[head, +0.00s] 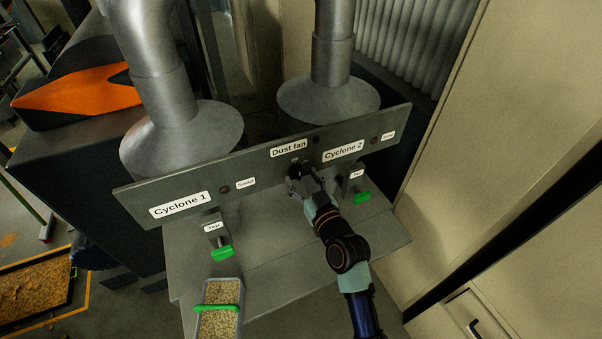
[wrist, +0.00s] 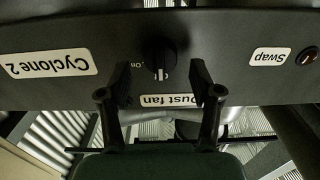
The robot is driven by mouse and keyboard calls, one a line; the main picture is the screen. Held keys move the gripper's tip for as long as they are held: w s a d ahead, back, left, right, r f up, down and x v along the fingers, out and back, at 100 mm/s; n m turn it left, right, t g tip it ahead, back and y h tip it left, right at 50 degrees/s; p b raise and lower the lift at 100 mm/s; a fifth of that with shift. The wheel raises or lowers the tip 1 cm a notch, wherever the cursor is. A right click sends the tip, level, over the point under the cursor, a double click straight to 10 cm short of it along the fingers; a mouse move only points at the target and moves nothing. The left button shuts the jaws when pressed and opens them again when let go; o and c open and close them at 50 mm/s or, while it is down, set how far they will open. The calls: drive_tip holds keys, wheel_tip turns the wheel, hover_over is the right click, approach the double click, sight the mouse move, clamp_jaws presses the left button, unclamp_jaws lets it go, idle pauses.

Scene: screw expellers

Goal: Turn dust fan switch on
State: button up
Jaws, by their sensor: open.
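The dust fan switch is a black rotary knob (wrist: 160,55) on the grey panel (wrist: 230,30), which appears upside down in the wrist view. A small "On" mark sits beside the knob, and a pale mark shows at its lower edge in that view. The "Dust fan" label (head: 289,148) is above the switch in the head view. My gripper (head: 305,188) is in front of the panel at the switch. In the wrist view my gripper (wrist: 155,80) is open, its fingers apart to either side of the knob's lower end. I see no clear contact.
Green-handled taps (head: 222,252) (head: 362,197) stick out below. A tray of grain (head: 218,322) stands at the front left.

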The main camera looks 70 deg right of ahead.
drive_tip(key=shift+x, duration=0.95)
drive_tip(key=c, duration=1.1)
drive_tip(key=shift+m, duration=0.5)
drive_tip(key=m+p, duration=0.2)
drive_tip(key=m, duration=0.3)
drive_tip(key=shift+d+r+m, duration=0.1)
drive_tip(key=shift+m, duration=0.2)
drive_tip(key=m+p, duration=0.1)
drive_tip(key=m, duration=0.4)
drive_tip(key=shift+s+p, duration=0.1)
drive_tip(key=shift+p, duration=0.2)
drive_tip(key=shift+f+m, duration=0.2)
drive_tip(key=shift+m, duration=0.1)
